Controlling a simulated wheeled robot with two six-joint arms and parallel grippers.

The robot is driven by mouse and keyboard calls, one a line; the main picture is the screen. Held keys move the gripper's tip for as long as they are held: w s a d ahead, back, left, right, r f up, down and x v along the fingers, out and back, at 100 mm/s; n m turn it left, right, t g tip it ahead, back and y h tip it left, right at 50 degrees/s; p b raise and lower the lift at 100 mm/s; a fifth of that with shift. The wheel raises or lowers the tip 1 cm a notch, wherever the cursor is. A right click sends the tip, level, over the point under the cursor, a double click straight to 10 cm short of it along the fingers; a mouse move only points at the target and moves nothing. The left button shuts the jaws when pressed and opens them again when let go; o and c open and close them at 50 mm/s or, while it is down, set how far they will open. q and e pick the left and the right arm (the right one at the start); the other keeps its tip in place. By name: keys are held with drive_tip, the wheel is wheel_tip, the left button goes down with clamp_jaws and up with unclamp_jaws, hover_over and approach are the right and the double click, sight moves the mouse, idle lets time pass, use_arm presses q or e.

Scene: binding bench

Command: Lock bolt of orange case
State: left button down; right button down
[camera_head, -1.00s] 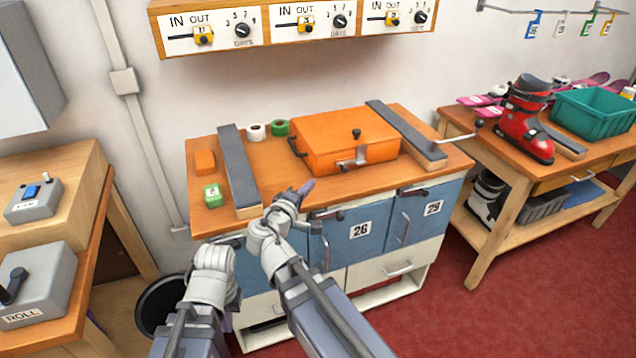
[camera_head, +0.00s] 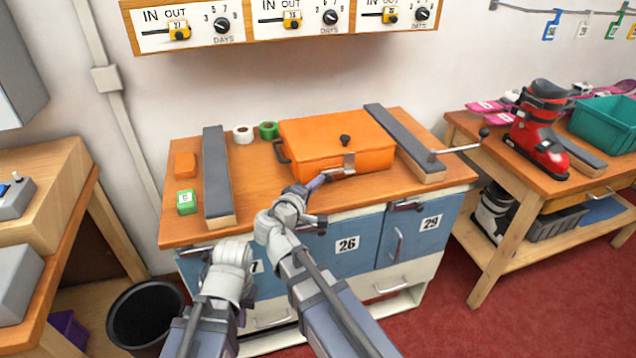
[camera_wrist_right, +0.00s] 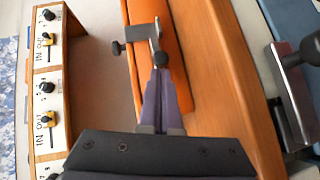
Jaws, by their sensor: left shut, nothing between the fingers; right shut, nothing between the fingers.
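The orange case (camera_head: 330,130) lies closed on the bench top. Its metal bolt fitting (camera_head: 349,161) is on the front face, with a black knob (camera_head: 345,139) above it. In the right wrist view the fitting (camera_wrist_right: 143,31) shows with the upper knob (camera_wrist_right: 118,47) and a dark round knob (camera_wrist_right: 160,59) at the fingertips. My right gripper (camera_head: 322,180) is shut and empty, its purple tips close to the lower knob; whether they touch I cannot tell. My left gripper (camera_head: 242,316) hangs low in front of the cabinet, shut, its fingers mostly hidden.
Two grey-topped rails (camera_head: 216,175) (camera_head: 404,140) flank the case. A rod with a black ball (camera_head: 483,132) sticks out at the right. Tape rolls (camera_head: 268,130), an orange block (camera_head: 185,164) and a green box (camera_head: 186,201) stand left.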

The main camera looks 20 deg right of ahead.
sight(339, 171)
drive_tip(key=d, duration=0.4)
drive_tip(key=shift+d, duration=0.1)
use_arm(q)
drive_tip(key=shift+r, duration=0.1)
use_arm(e)
drive_tip(key=shift+w, duration=0.1)
idle(0.3)
